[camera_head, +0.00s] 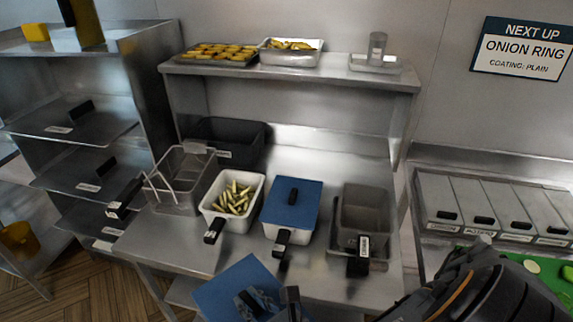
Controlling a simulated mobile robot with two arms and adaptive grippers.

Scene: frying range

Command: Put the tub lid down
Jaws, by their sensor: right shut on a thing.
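A flat blue lid (222,290) is in the lower middle of the head view, in front of the counter and nearer to me. My right gripper (268,302) is at its right side, shut on it; the grip itself is partly cut off by the bottom edge. An open white tub (259,193) with pale green-yellow sticks in it stands on the counter above and left of the held lid. Beside it, a second white tub (272,232) is covered by another blue lid (306,205) with a dark handle. My left gripper is not in view.
A wire fry basket (178,185) stands left of the open tub, and a grey see-through container (366,210) stands right of the covered tub. A raised shelf (330,74) holds food trays. The counter's front left (165,240) is clear.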

